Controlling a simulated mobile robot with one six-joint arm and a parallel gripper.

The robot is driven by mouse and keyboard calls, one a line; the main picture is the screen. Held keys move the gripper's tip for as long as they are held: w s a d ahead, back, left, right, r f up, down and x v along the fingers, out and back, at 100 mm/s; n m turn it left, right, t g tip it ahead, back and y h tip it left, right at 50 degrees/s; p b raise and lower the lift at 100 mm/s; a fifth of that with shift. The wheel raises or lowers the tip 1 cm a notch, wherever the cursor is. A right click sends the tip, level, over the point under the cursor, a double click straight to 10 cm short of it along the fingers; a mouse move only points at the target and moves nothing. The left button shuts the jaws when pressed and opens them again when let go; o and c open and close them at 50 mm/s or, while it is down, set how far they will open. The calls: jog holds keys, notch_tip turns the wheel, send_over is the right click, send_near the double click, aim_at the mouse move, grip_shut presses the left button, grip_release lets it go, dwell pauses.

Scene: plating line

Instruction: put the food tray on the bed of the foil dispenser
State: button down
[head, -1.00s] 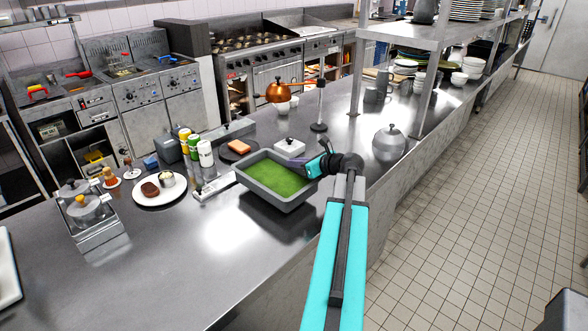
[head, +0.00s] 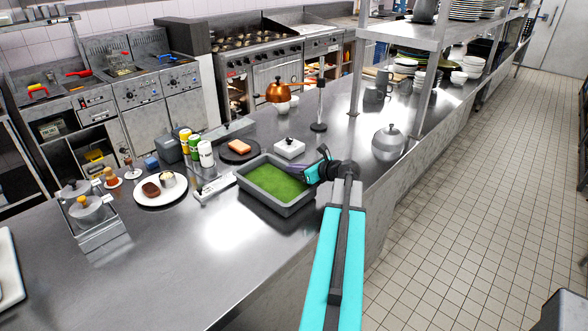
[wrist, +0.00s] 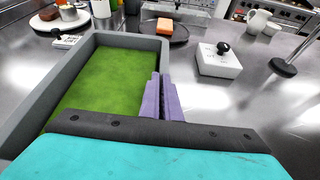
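The food tray (head: 284,206) is a deep grey rectangular pan with a green filling, over the steel counter in the head view; it fills the left of the wrist view (wrist: 25,110). My gripper (head: 322,171) is at its right wall. In the wrist view the purple fingers (wrist: 163,98) are close together across that wall. I cannot tell for sure whether the tray touches the counter. I cannot clearly identify the foil dispenser; a low, long steel unit (head: 228,130) stands behind the cans, and a flat silver device (head: 214,188) lies left of the tray.
A white box with a black knob (head: 289,149) and a dark plate with an orange block (head: 239,148) stand behind the tray. Several cans (head: 205,154), a white plate of food (head: 160,190) and a heat lamp stand (head: 319,115) are nearby.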

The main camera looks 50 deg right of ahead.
jog(key=shift+f, duration=0.2)
jog(key=shift+f, duration=0.1)
jog(key=c, duration=2.4)
grip_release()
jog(key=shift+f, duration=0.1)
jog(key=shift+c, duration=0.2)
jog(key=o, duration=0.4)
jog(key=shift+o, duration=0.2)
jog(key=b+v, duration=0.2)
jog(key=v, duration=1)
jog(key=shift+r, duration=0.2)
jog(key=shift+o, duration=0.4)
